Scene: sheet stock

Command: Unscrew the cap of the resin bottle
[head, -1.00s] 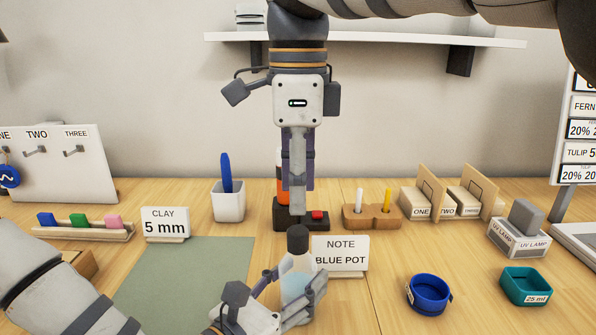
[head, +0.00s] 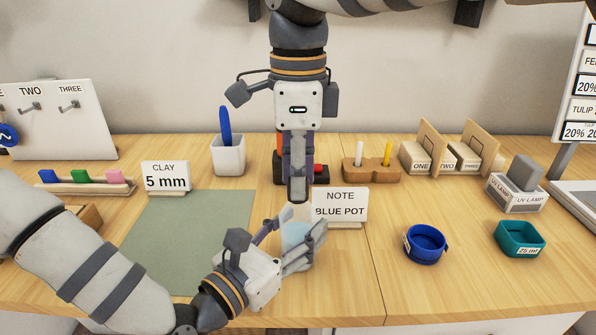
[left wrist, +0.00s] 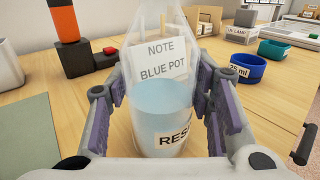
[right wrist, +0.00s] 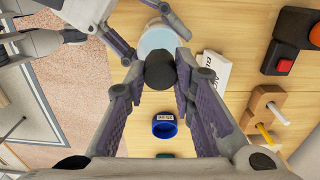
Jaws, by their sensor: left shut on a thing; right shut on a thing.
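The resin bottle (head: 294,236) is clear with pale blue contents and stands upright on the table. In the left wrist view, the bottle (left wrist: 160,112) shows part of a label reading "RES". My left gripper (head: 290,246) is shut around its body from the side. My right gripper (head: 299,196) points down from above, its fingers shut on the dark round cap (right wrist: 160,70) at the bottle's top. The cap is hidden behind the fingers in the head view. In the right wrist view, the cap sits between both fingertips, with the bottle (right wrist: 158,40) below it.
A note card (head: 340,205) reading "BLUE POT" stands close behind the bottle. A blue pot (head: 425,246) and a teal 25 ml tray (head: 520,240) are to the right. A green mat (head: 185,240) lies left. The table between bottle and blue pot is clear.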

